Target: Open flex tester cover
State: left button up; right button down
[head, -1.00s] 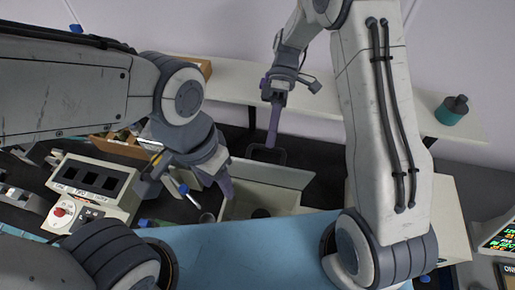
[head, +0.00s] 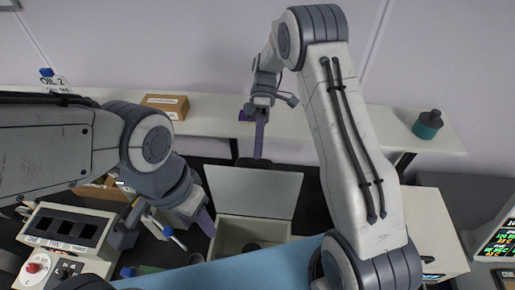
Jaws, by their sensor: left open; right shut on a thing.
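The flex tester (head: 222,234) is a pale box at the lower middle, its inside partly visible with a dark round part (head: 252,246). Its cover (head: 250,190) is a pale panel standing raised at the back of the box, with a dark handle (head: 252,163) at its top edge. My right gripper (head: 260,150) reaches down from above and is shut on the handle. My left gripper (head: 207,224) is open, beside the left side of the box. Its fingertips are partly hard to make out.
A control unit with dark displays and a red knob (head: 33,267) stands at the left. A shelf behind holds a cardboard box (head: 165,105) and a teal bottle (head: 428,124). A blue surface (head: 215,272) lies in front. Monitors stand at the right.

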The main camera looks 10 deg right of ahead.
notch_tip(320, 180, down, 2)
jog(key=shift+d+f, duration=0.1)
jog(key=shift+f, duration=0.05)
jog(key=c, duration=0.9)
grip_release()
jog(key=shift+w, duration=0.15)
jog(key=shift+r, duration=0.25)
jog(key=p+v, duration=0.1)
jog(key=v, duration=0.6)
jog(key=shift+w+r, duration=0.2)
jog(key=shift+r, duration=0.05)
